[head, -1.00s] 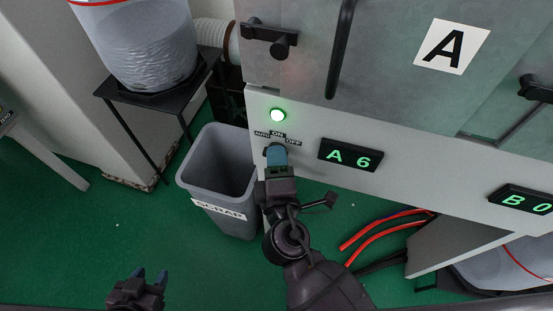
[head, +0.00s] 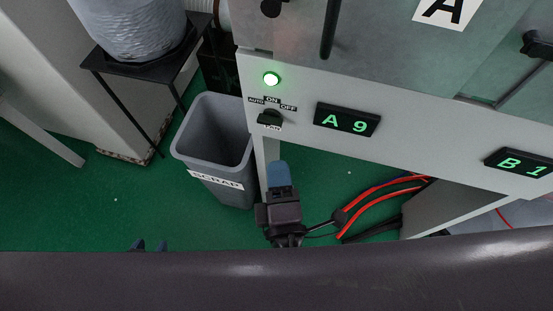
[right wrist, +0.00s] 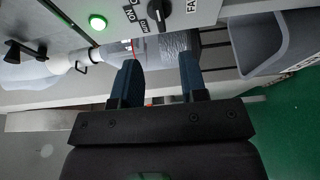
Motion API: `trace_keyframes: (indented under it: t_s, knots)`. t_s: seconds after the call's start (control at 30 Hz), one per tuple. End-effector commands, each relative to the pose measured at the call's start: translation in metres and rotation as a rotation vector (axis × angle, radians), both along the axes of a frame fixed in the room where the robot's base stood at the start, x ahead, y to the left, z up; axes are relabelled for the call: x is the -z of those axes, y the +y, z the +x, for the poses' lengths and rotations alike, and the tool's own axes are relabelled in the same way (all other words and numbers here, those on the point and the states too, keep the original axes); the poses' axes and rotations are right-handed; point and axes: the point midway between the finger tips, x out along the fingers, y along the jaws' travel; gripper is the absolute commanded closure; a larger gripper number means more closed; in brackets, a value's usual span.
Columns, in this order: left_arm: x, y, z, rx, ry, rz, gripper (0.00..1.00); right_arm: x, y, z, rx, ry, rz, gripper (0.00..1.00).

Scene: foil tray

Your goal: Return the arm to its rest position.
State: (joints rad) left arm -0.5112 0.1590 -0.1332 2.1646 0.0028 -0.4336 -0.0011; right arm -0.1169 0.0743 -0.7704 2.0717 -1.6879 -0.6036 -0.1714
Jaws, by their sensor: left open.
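My right gripper (head: 280,166) is below the control panel in the head view, seen nearly edge-on with blue fingertips. In the right wrist view its two fingers (right wrist: 160,72) are apart with nothing between them. It is clear of the black rotary knob (head: 270,118), which also shows in the right wrist view (right wrist: 157,12). My left gripper (head: 148,245) shows only two fingertips, apart and empty, at the lower left; the rest is hidden behind a dark arm link of mine that spans the bottom of the head view.
A grey scrap bin (head: 213,182) stands left of my right gripper. A green lamp (head: 271,78) is lit above the knob. Displays read A 9 (head: 347,120) and B 1 (head: 520,163). Red hoses (head: 385,193) lie at right. A black stand (head: 140,75) is at upper left. Green floor is open at left.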

Motion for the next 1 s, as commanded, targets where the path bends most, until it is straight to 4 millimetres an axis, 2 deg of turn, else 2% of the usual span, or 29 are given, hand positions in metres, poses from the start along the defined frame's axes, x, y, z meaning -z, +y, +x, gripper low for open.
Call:
trace_keyframes:
  t_s: [0.67, 0.83, 1.0]
  knots:
    - [-0.001, -0.001, 0.001, 0.003, -0.003, 0.0, 0.56, 0.0, 0.001, -0.002, -0.007, 0.005, 0.02, 0.61]
    - [-0.001, -0.001, 0.002, 0.004, -0.009, -0.001, 0.56, 0.013, 0.006, -0.001, -0.041, 0.095, 0.163, 0.61]
    - [0.001, -0.001, 0.001, 0.004, -0.008, -0.001, 0.56, 0.038, -0.006, 0.006, -0.041, 0.243, 0.39, 0.61]
